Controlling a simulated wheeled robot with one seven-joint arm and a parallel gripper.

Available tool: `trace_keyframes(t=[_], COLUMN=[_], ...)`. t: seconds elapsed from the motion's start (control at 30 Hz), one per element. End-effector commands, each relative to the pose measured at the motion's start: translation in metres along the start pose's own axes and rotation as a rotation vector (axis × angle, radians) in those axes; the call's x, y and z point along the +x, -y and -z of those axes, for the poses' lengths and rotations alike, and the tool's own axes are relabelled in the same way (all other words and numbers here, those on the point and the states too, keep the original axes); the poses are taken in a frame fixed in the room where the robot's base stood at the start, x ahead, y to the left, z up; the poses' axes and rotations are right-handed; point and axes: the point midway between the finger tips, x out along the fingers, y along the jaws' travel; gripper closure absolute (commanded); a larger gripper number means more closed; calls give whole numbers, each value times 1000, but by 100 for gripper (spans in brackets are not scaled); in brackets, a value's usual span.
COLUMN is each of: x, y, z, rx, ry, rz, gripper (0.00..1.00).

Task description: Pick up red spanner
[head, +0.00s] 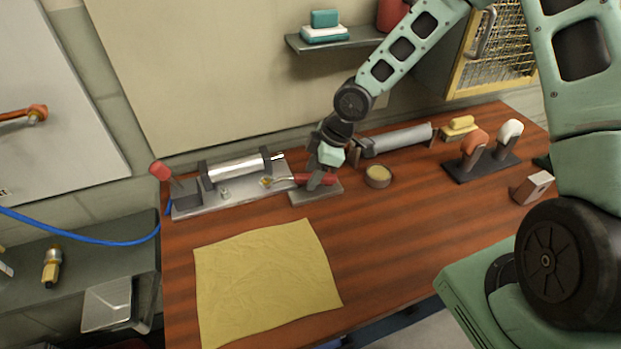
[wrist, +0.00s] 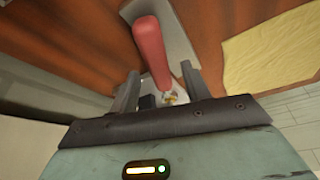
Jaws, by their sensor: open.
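The red spanner (head: 325,178) has a red handle and lies low over a small grey metal plate (head: 306,197) on the wooden bench. In the wrist view the handle of the red spanner (wrist: 150,48) points away from me and reaches between the two fingers. My gripper (head: 316,181) is down at the spanner and partly hides it. In the wrist view my gripper (wrist: 160,74) is open, with one finger on each side of the spanner. I cannot tell whether either finger touches it. The spanner's near end is partly hidden by the gripper body.
A metal fixture with a cylinder (head: 235,169) stands left of my gripper. A small round tin (head: 378,177) and a grey roll (head: 400,139) are to the right. A yellow cloth (head: 265,280) lies in front. The bench's right front (head: 420,220) is clear.

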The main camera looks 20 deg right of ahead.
Motion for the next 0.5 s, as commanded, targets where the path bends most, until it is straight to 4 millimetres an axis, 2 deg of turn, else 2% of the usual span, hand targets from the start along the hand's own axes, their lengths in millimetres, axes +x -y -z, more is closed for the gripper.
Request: trace_keyframes(t=[0.23, 0.27, 0.4, 0.43, 0.5], x=[3, 3, 2, 2, 2], y=[0, 0, 0, 0, 0], z=[0, 0, 0, 0, 0], rx=[1, 1, 0, 0, 0], ry=[0, 0, 0, 0, -1], rz=[-1, -1, -1, -1, -1], gripper=[53, 55, 94, 100, 100])
